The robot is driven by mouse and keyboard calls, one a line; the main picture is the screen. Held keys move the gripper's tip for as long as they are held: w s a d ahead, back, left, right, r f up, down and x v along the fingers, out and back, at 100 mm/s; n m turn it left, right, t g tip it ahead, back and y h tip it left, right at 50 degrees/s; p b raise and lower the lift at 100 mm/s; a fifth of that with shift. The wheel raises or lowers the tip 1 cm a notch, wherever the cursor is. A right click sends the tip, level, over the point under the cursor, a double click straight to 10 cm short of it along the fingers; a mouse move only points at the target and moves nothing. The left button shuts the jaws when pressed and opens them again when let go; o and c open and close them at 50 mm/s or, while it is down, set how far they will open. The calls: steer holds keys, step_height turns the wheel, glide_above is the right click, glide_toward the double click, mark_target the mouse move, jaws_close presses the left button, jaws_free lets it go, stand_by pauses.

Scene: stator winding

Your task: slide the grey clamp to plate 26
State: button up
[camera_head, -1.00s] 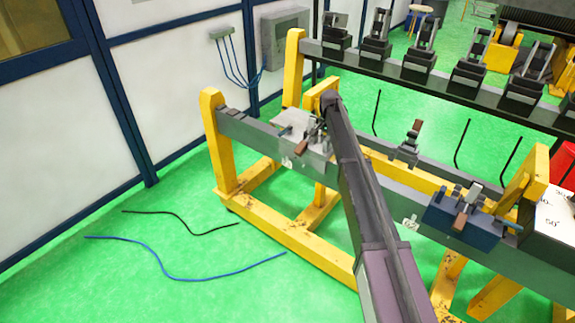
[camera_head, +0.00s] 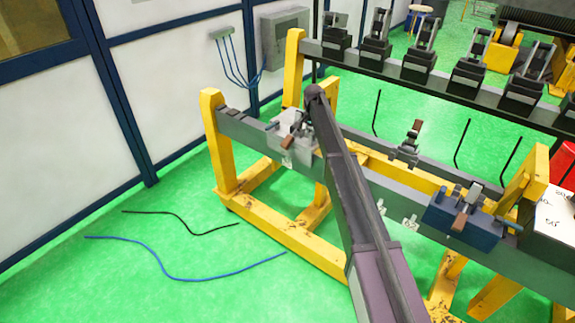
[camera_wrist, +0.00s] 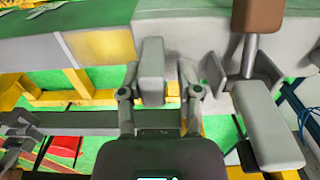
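The grey clamp (camera_head: 284,133), with a brown-tipped handle, sits on the front rail (camera_head: 245,128) near its left end. The wrist view shows its pale grey body (camera_wrist: 268,125) and brown handle (camera_wrist: 258,14) at the right. My gripper (camera_wrist: 160,82) has its two fingers apart, with an upright grey block (camera_wrist: 152,72) of the clamp between them. The left finger is close to the block, and a gap shows on its right. Whether they touch is unclear. A small white number plate (camera_head: 287,160) is below the clamp; its number is unreadable.
A blue clamp (camera_head: 463,220) sits farther right on the same rail. More small plates (camera_head: 381,207) (camera_head: 410,222) lie between, unreadable. A dark clamp (camera_head: 408,150) is on the rail behind. A yellow post (camera_head: 218,145) ends the front rail at the left.

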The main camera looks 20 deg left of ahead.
steer(key=shift+w+a, duration=0.25)
steer(key=shift+a, duration=0.6)
steer(key=shift+w+a, duration=0.15)
steer(key=shift+a, duration=0.3)
steer(key=shift+d, duration=0.3)
steer(key=shift+o, duration=1.4)
steer(key=shift+r, duration=0.1)
step_height(320, 180, up, 10)
steer(key=p, duration=1)
